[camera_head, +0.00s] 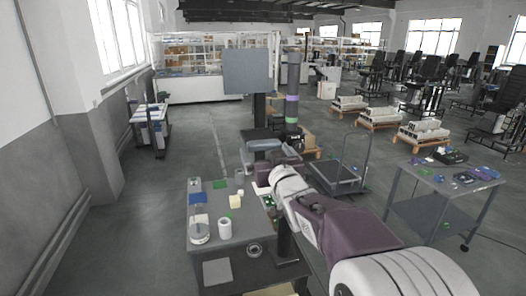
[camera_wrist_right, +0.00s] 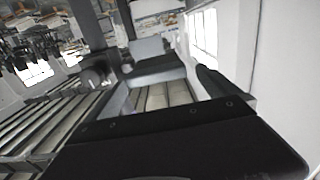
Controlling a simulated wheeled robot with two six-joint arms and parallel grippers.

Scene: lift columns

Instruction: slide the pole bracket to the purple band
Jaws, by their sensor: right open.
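A dark upright pole (camera_head: 293,72) stands behind the near table. It carries a purple band (camera_head: 291,105) with a green band (camera_head: 291,120) below it. A black collar-like part (camera_head: 290,136), which looks like the bracket, sits around the pole below the green band. In the right wrist view the pole (camera_wrist_right: 85,25) shows at the upper left, without clear bands. My right gripper (camera_head: 265,162) reaches forward, left of and nearer than the pole, apart from the bracket. It is open, with nothing seen between the fingers. My left gripper is not in view.
A grey panel (camera_head: 248,70) on a black stand is left of the pole. A table (camera_head: 218,272) with jars and small items is in front. A flat trolley (camera_head: 338,176) and side table (camera_head: 430,205) stand to the right.

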